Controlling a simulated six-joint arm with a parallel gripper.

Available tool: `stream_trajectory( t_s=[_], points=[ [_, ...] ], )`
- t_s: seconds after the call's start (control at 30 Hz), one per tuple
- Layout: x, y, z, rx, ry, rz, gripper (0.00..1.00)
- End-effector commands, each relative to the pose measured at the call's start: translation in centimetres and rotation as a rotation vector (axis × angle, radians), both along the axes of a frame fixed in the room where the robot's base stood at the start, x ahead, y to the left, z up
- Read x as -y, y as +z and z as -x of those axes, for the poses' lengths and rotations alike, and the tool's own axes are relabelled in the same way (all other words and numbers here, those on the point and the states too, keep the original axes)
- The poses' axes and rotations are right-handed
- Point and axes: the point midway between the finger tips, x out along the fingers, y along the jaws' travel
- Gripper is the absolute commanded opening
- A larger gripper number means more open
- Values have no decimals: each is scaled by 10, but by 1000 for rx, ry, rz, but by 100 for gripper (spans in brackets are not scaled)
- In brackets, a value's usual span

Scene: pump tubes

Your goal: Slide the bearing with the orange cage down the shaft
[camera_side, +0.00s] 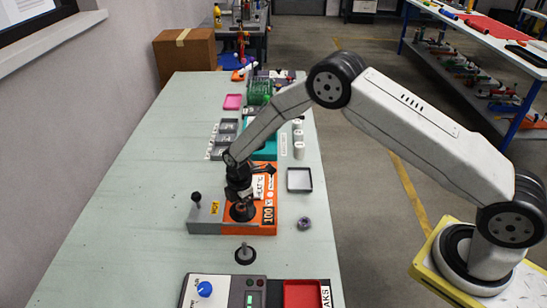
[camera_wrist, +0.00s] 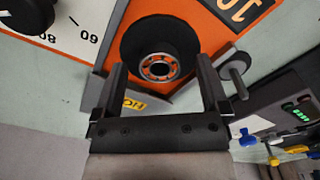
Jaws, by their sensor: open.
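The bearing with the orange cage (camera_wrist: 159,67) shows in the wrist view, facing up at the centre of a round black seat (camera_wrist: 132,42) on an orange panel. My gripper (camera_wrist: 162,72) has its two black fingers spread, one on each side of the bearing in the picture, with a gap to each. In the side view my gripper (camera_side: 240,188) is low over the orange unit (camera_side: 262,222), and the bearing cannot be made out there. An upright shaft (camera_side: 244,246) stands on a black round base in front of the orange unit. It appears right of my fingers in the wrist view (camera_wrist: 237,80).
A grey block (camera_side: 206,217) with a knobbed post adjoins the orange unit's left side. A small metal ring (camera_side: 304,223) and an open tray (camera_side: 299,180) lie to the right. A control box with a blue knob (camera_side: 205,289) stands at the front. The table's left half is clear.

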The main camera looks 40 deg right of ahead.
Motion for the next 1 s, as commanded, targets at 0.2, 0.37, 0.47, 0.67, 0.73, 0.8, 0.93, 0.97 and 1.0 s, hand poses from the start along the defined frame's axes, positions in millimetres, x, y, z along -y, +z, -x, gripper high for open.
stream_trajectory(
  t_s=[0.2,0.37,0.47,0.67,0.73,0.8,0.93,0.97,1.0],
  points=[
    [0,-4,0,1,0,0,94],
    [0,-4,0,1,0,0,94],
    [0,-4,0,1,0,0,94],
    [0,-4,0,0,0,0,69],
    [0,-4,0,0,0,0,47],
    [0,-4,0,0,0,0,25],
    [0,-4,0,1,0,0,0],
    [0,-4,0,1,0,0,0],
    [0,-4,0,1,0,0,0]
  ],
)
